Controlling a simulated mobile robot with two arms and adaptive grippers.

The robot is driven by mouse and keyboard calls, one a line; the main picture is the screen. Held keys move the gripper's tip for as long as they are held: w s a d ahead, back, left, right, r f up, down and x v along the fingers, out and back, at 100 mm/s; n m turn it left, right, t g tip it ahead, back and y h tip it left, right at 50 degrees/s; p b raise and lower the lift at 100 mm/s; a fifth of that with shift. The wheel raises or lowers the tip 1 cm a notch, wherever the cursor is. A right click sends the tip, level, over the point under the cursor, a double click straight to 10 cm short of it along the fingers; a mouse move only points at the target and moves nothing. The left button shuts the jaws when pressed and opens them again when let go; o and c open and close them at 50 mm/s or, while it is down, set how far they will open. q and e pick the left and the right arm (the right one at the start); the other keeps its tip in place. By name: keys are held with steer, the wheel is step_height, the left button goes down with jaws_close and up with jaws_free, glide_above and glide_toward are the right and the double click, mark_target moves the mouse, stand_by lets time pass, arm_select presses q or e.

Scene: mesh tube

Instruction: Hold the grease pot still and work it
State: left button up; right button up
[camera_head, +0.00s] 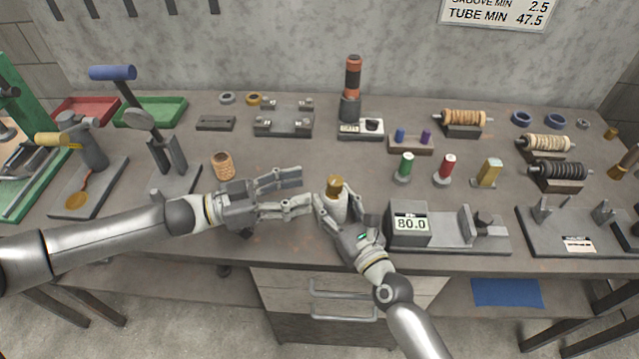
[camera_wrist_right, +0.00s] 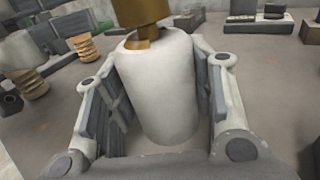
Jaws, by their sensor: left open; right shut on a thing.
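The grease pot is a pale rounded body (camera_wrist_right: 160,85) with a brass-coloured top (camera_head: 335,184). It stands upright near the front middle of the bench. My right gripper (camera_head: 333,205) is shut around the pale body, with one finger on each side in the right wrist view. The brass top is above the fingers and is cut by the upper edge of that view. My left gripper (camera_head: 305,190) is open and empty, just left of the pot, with its fingers pointing toward it. Whether the pot's base touches the bench is hidden in the head view.
A ribbed tan cylinder (camera_head: 223,166) stands behind my left wrist. A gauge block reading 80.0 (camera_head: 409,224) is close to the right of my right gripper. The bench between the pot and the back fixtures is clear.

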arm_select(q)
steer(key=v, duration=0.3)
steer(key=shift+s+a, duration=0.15)
steer(key=shift+a, duration=0.15)
arm_select(e)
steer(key=o, duration=1.3)
steer(key=shift+s, duration=0.1)
